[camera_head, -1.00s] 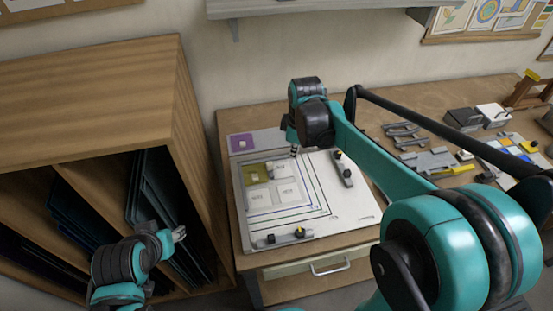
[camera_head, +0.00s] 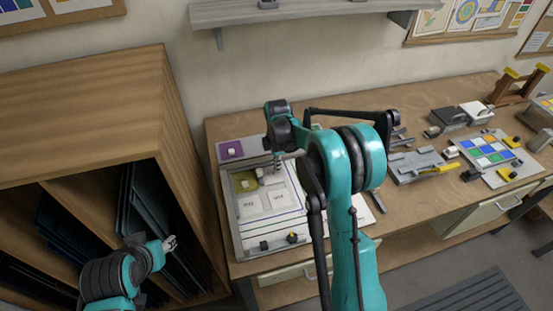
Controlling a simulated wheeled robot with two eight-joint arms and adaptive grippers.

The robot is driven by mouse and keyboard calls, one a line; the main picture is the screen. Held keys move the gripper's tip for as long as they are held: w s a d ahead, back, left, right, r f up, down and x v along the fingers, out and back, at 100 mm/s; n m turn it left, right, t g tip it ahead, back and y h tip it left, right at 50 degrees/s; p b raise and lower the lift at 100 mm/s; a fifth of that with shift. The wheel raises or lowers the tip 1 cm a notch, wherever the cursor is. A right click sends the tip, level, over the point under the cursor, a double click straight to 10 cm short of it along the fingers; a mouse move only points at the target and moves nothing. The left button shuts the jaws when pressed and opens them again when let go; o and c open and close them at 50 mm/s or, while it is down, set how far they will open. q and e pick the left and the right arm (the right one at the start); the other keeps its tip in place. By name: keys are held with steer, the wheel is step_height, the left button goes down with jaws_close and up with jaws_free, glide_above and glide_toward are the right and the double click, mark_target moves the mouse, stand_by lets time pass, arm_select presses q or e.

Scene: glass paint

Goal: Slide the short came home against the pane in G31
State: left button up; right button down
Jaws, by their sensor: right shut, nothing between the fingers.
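The white layout board (camera_head: 247,243) lies at the left end of the bench. An olive-yellow pane (camera_head: 243,187) sits in its upper left part, with a small pale block on it. A purple pane (camera_head: 225,155) with a pale knob lies at the board's far left corner. My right gripper (camera_head: 277,166) is shut and empty, low over the board just right of the olive pane. I cannot make out the short came; it is too small or hidden by my arm. My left gripper (camera_head: 170,243) hangs before the rack, away from the board; its finger gap is unclear.
A wooden rack (camera_head: 85,105) with dark sheets stands at the left. A grey tool tray (camera_head: 415,165) and a coloured-glass panel (camera_head: 490,152) lie right. My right arm hides the board's right side.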

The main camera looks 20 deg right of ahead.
mark_target(260, 170)
steer(key=a, duration=0.1)
steer(key=a+f, duration=0.1)
steer(key=a, duration=0.1)
steer(key=shift+f, duration=0.15)
steer(key=shift+a, duration=0.5)
steer(key=shift+a+b, duration=0.4)
steer(key=shift+a, duration=0.75)
